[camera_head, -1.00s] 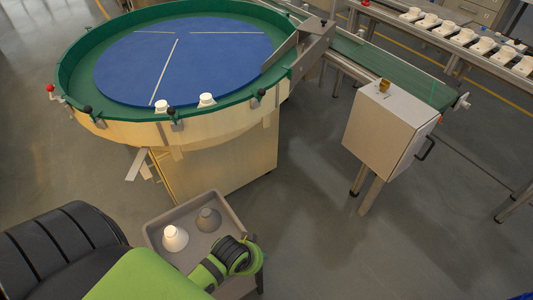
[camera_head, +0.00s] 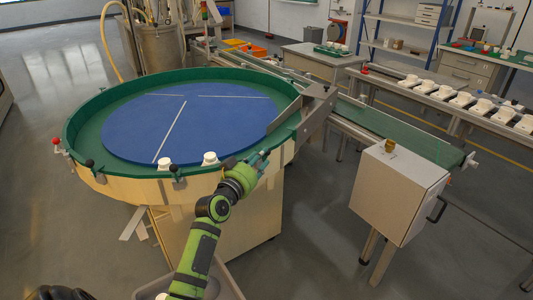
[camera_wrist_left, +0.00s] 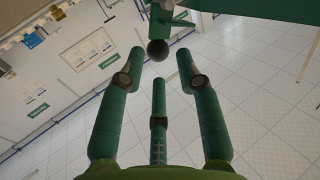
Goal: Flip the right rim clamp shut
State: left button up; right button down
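The round table has a green rim (camera_head: 84,133) and a blue disc (camera_head: 190,130). My left gripper (camera_head: 264,158) is at its front right edge and covers the right rim clamp in the head view. In the left wrist view, the clamp's black ball knob (camera_wrist_left: 158,50) sits just beyond the fingertips of my open left gripper (camera_wrist_left: 160,68), roughly centred between them. It appears apart from the fingers. The clamp's green bracket (camera_wrist_left: 168,22) shows above the knob. Whether the clamp is open or shut is unclear. My right gripper is not in view.
A middle clamp (camera_head: 175,171) and a red-knobbed lever (camera_head: 56,142) are further left. A metal guide (camera_head: 315,108) leads to the green conveyor (camera_head: 400,134). A grey control box (camera_head: 398,190) stands right, with open floor between.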

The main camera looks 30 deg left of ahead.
pick_arm(q)
jog(key=shift+w+a+f, duration=0.1)
jog(key=shift+w, duration=1.1)
jog(key=shift+w+a, duration=0.1)
jog(key=shift+w, duration=1.05)
grip_shut()
